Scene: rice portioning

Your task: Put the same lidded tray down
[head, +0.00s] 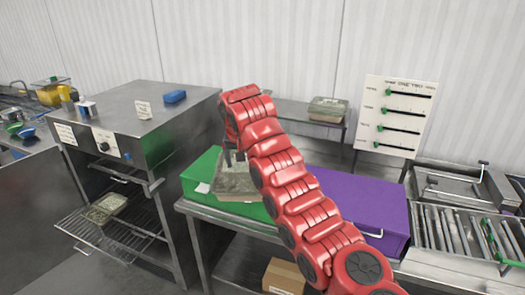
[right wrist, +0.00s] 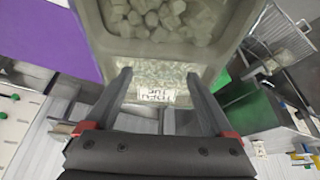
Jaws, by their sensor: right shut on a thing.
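The lidded tray (head: 236,184) is a grey-green, see-through tray at the front of the green box, partly behind my red right arm. In the right wrist view the tray (right wrist: 150,48) shows pale cube-like pieces and a white label on its near end. My right gripper (right wrist: 158,76) is shut on the tray's near end, one finger on each side of the label. In the head view the gripper (head: 234,157) is mostly hidden by the arm. I cannot tell whether the tray touches anything below it. My left gripper is not in view.
The green box (head: 200,170) and a purple box (head: 370,200) stand on a metal table. Similar trays (head: 328,107) sit on a back shelf. Another tray (head: 106,207) lies on the wire rack of the open steel oven (head: 150,110) at left. A slider board (head: 398,115) stands behind.

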